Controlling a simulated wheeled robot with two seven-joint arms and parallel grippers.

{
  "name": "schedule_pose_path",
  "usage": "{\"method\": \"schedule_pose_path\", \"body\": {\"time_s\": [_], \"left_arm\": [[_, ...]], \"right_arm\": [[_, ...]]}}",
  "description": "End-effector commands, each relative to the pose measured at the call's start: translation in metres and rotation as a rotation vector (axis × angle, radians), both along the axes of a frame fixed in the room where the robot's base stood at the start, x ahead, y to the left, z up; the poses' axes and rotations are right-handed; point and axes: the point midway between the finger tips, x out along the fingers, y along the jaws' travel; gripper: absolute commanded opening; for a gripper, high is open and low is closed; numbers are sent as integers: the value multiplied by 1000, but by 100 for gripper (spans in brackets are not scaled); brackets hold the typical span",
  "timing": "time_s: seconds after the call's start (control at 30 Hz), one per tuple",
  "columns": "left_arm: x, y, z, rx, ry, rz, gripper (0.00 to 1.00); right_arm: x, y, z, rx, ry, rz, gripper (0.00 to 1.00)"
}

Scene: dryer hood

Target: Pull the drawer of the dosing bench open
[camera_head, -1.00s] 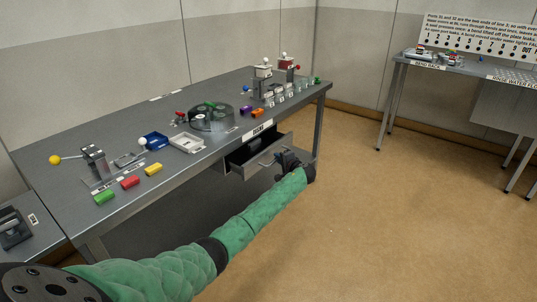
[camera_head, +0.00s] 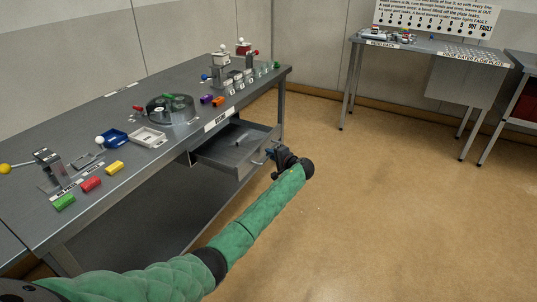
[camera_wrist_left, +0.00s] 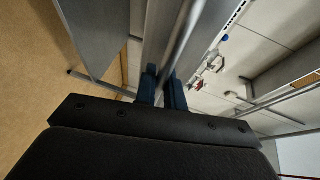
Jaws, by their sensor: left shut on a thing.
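The dosing bench (camera_head: 95,112) is a grey table on the left in the head view. Its drawer (camera_head: 230,160) stands open below the front edge, and its grey inside shows with a small item (camera_head: 243,138) in it. My left gripper (camera_head: 271,153) is at the drawer's front, shut on the handle. In the left wrist view, the two blue fingers (camera_wrist_left: 161,88) close around a metal bar, the drawer handle (camera_wrist_left: 182,42). The handle is mostly hidden by the gripper in the head view. My right gripper is not in view.
On the bench top are coloured blocks (camera_head: 91,184), a white tray (camera_head: 148,137), a round glass-like device (camera_head: 172,109) and a lever stand (camera_head: 48,165). Another table (camera_head: 430,47) stands at the back right. The floor (camera_head: 370,220) to the right is clear.

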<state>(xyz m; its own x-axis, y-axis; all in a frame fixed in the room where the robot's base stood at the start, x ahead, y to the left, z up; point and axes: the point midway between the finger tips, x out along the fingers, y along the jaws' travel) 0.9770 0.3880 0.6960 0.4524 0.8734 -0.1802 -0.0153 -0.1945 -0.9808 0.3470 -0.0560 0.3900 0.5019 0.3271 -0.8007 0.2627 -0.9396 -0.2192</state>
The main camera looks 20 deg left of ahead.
Motion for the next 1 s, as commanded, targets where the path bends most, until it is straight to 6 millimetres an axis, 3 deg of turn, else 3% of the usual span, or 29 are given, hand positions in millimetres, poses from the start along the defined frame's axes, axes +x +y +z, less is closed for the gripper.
{"method": "schedule_pose_path", "body": {"time_s": [0.2, 0.23, 0.3, 0.33, 0.67, 1.0], "left_arm": [[0, 0, -1, 0, 1, 0, 0], [0, 0, -1, 0, 1, 0, 17], [0, 0, -1, 0, 1, 0, 30], [0, 0, -1, 0, 1, 0, 32], [-1, -3, 0, 0, 0, 0, 32], [-22, -44, 7, -2, 0, -2, 32]], "right_arm": [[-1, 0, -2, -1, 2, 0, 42], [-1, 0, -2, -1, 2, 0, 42], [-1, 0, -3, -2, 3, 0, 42], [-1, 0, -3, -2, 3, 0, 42], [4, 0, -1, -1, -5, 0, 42], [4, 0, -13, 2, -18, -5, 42]]}}
